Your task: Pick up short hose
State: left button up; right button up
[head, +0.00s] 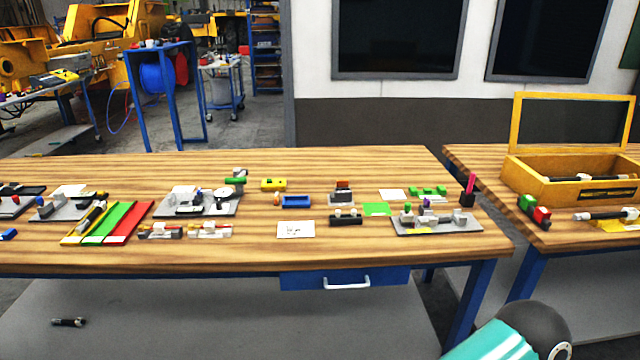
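A short dark cylindrical piece with lighter ends (68,322) lies on the grey surface below the wooden table, at the lower left of the head view. It looks like a short hose, but it is too small to be sure. Another dark piece with pale ends (92,216) lies on the yellow strip on the tabletop; I cannot tell if it is a hose. Neither of my grippers is in view. Only a teal and black part of my arm shows at the bottom right.
The wooden table (350,165) carries several fixtures, coloured strips and a white card (296,230). A blue drawer (300,280) hangs under its front edge. A yellow open-lidded box (530,183) stands on the right table. The grey surface below (220,325) looks mostly clear.

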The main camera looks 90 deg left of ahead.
aim_at(102, 206)
jog(key=z, duration=0.5)
jog(key=i, duration=0.2)
jog(key=u, duration=3.35)
jog(key=i, duration=0.3)
jog(key=u, duration=1.75)
jog(key=k, duration=0.65)
jog(key=u, duration=0.45)
jog(key=i, duration=1.7)
jog(key=z, duration=0.4)
